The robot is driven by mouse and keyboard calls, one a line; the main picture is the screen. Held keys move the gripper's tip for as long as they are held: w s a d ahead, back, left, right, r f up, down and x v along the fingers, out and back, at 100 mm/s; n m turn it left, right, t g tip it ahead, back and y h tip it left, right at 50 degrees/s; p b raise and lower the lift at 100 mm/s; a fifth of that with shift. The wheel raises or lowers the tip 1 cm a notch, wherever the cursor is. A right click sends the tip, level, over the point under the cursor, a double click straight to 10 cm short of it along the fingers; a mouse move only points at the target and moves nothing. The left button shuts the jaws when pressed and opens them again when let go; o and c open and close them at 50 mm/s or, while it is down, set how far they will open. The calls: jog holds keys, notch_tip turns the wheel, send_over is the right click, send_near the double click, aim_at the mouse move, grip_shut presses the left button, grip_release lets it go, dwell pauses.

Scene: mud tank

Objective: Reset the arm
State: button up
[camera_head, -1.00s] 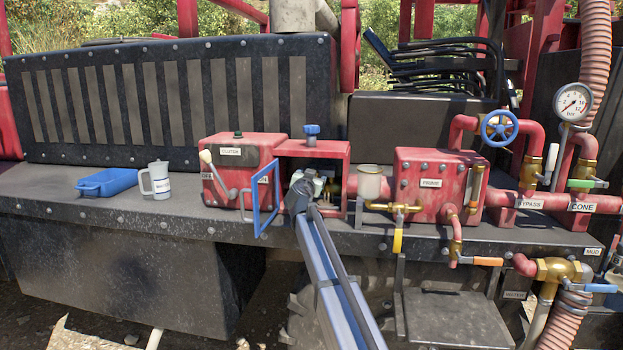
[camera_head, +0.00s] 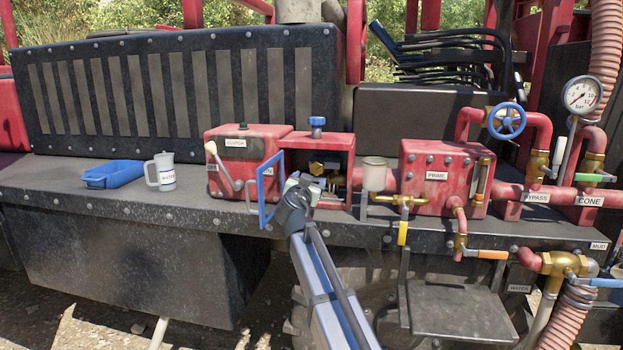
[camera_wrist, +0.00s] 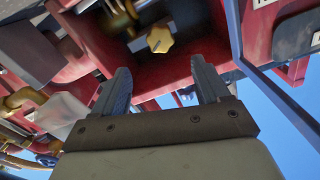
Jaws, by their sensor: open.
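My gripper (camera_head: 297,184) is in front of the open red housing (camera_head: 344,147), near its blue-framed door (camera_head: 261,195), which stands swung open on the left. In the wrist view the gripper (camera_wrist: 160,72) shows two grey fingers spread apart with nothing between them. A yellow brass star-shaped knob (camera_wrist: 160,39) lies beyond the fingertips, inside the housing and apart from them. The knob also shows in the head view (camera_head: 316,169). My arm reaches up from the bottom centre, and my gripper hides the lower left of the opening.
A blue tray (camera_head: 113,174) and a white mug (camera_head: 161,172) stand on the ledge at left. A clear cup (camera_head: 374,175) and the red PRIME box (camera_head: 437,178) stand right of the housing. Pipes and valves crowd the far right. Space in front of the ledge is fairly open.

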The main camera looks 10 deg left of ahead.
jog(key=shift+s, duration=0.3)
